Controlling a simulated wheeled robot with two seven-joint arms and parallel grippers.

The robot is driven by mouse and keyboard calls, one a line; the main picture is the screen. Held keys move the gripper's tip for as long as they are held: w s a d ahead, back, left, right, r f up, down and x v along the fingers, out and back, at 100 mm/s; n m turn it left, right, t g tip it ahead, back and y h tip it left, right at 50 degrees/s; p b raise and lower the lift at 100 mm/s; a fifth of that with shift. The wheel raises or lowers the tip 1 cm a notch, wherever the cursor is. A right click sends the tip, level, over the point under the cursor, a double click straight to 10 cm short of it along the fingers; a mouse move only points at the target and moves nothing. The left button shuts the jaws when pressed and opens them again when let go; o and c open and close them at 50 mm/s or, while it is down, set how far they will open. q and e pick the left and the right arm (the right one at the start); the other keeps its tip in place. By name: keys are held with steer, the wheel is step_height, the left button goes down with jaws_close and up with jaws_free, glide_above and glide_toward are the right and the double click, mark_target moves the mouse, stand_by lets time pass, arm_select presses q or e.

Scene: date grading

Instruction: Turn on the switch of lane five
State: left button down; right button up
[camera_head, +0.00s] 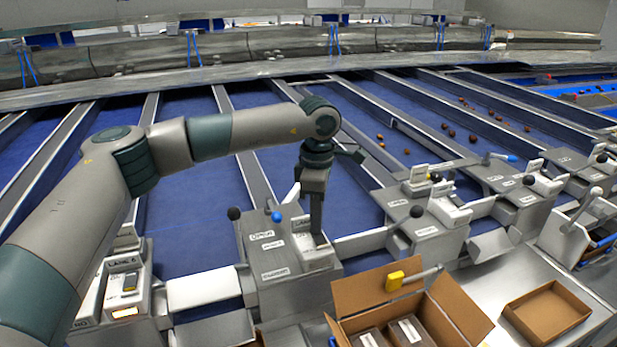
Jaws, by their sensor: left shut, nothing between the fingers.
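My left gripper (317,232) points straight down, shut and empty, with its fingertips at the white switch box (301,228) on the middle lane's grey control housing. Whether the fingertips touch the switch I cannot tell. The gripper covers the switch and part of the box's label, so its lane number and on or off position are hidden. Another switch box (124,283) with a rocker shows at the lower left, behind my left arm; the lane label beside it seems to read 6. My right gripper is not in view.
Levers with a black knob (234,213) and a blue knob (277,216) stand left of the gripper. Dates lie on the right-hand blue lanes. An empty carton (545,312) sits at right.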

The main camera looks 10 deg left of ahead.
arm_select(q)
steer(key=shift+s+f, duration=0.1)
steer(key=shift+f, duration=0.25)
steer(key=shift+r, duration=0.75)
steer(key=shift+r+p, duration=0.9)
steer(key=shift+r, duration=1.95)
